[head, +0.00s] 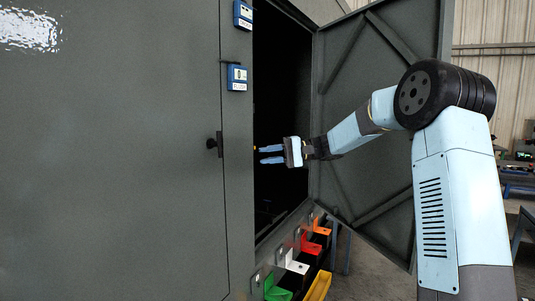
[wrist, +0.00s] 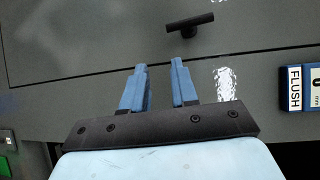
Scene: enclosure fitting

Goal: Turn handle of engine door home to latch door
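The grey engine door (head: 110,160) fills the left of the head view and looks closed against the narrow frame strip (head: 238,190). Its black T-shaped handle (head: 213,143) sits near the door's right edge, with its bar about upright. In the wrist view the handle (wrist: 190,24) is beyond the fingertips, up and to the right, its bar nearly level and along the door seam. My gripper (head: 262,155) is open and empty, to the right of the handle in the head view. Its two blue fingers (wrist: 158,64) are apart and do not touch the handle.
A second door panel (head: 375,130) stands open at right, beside a dark opening (head: 280,90). Blue gauges (head: 237,78) are on the frame strip above the handle; one reads FLUSH (wrist: 295,88). Coloured brackets (head: 298,264) line the base below my gripper.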

